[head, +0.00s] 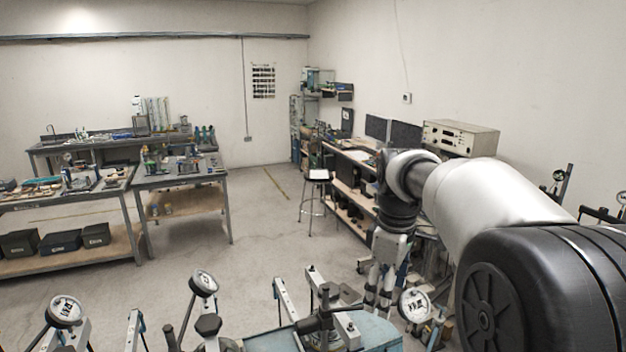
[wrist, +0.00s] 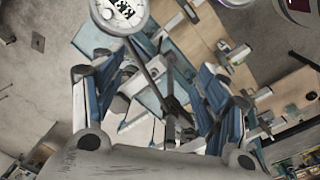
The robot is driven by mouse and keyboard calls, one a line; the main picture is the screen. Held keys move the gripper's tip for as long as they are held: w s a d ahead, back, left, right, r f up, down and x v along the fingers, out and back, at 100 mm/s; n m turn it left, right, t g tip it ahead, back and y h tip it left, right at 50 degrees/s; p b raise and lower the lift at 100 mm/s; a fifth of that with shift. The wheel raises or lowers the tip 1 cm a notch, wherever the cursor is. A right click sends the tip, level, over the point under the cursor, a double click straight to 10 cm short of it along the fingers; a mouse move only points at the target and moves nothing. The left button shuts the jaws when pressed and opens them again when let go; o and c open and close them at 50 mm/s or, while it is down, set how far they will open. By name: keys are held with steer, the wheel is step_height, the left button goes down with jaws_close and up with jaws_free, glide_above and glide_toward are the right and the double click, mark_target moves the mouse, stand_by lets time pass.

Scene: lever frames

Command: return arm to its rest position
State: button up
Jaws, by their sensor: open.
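My gripper (head: 378,301) hangs downward from my arm at the right of the head view, with its fingers pointing at the lever frames below. In the wrist view its two fingers (wrist: 152,70) stand wide apart, with nothing visibly clamped between them. A blue lever frame (head: 372,337) with a black lever handle (head: 325,312) stands at the bottom of the head view, close to my gripper. A white round dial (wrist: 120,12) and a dark rod show beyond the fingers in the wrist view. Whether the fingers touch the frame cannot be told.
More dials, one at left (head: 66,311) and one near the middle (head: 204,283), rise along the bottom edge. A stool (head: 318,178) and a long bench with monitors stand beyond my arm. Workbenches (head: 180,180) stand at left. The floor (head: 265,230) between is clear.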

steer(key=s+f+m+t+b, duration=0.3)
steer(key=s+f+m+b, duration=0.8)
steer(key=s+f+b, duration=1)
steer(key=s+f, duration=0.3)
steer(key=s, duration=0.5)
steer(key=shift+d+f+m+t, duration=0.15)
steer(key=shift+f+m+t, duration=0.15)
steer(key=shift+f+t, duration=0.1)
